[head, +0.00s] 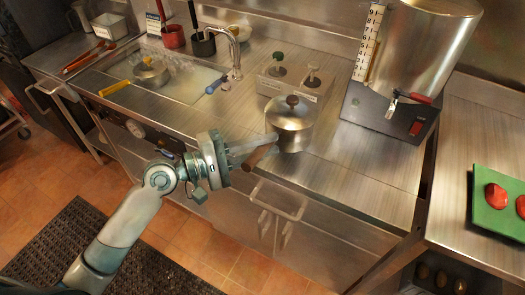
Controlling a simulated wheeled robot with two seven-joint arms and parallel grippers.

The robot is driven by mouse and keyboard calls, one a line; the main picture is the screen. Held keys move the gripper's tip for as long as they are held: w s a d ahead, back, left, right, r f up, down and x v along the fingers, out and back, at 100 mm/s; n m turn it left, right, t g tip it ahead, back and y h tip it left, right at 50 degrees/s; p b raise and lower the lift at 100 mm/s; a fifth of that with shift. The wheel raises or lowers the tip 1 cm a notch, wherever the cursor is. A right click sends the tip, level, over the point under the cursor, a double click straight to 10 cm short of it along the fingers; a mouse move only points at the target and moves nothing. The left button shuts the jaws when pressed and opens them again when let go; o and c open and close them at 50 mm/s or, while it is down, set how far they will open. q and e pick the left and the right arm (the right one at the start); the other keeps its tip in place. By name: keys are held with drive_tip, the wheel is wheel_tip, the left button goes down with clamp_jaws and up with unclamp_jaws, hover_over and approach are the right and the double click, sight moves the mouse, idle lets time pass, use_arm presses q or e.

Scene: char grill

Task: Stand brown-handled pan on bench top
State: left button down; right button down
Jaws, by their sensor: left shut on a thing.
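The brown-handled pan (291,133) is a lidded metal pan with a brown knob on its lid. It is upright on the bench top (340,180), near the front edge, as far as I can tell. Its brown handle (258,157) points toward the lower left. My left gripper (262,147) reaches in from the left and is shut on the pan's handle. Its fingertips partly cover the handle. My right gripper is out of view.
A tap (236,55) and a sink with a yellow-handled pan (150,72) are to the left. Two dispensers (279,70) stand behind the pan. A large metal machine (425,45) is at the right. Bare bench lies right of the pan.

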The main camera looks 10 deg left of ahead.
use_arm(q)
drive_tip(key=shift+w+f, duration=0.25)
drive_tip(key=shift+w, duration=0.3)
drive_tip(key=shift+w+f, duration=0.2)
drive_tip(key=shift+w, duration=0.35)
drive_tip(key=shift+f, duration=0.1)
drive_tip(key=shift+f, duration=1.9)
drive_tip(key=c, duration=1.6)
unclamp_jaws()
drive_tip(key=shift+s+f, duration=0.1)
drive_tip(key=shift+f, duration=0.05)
drive_tip(key=shift+a, duration=0.15)
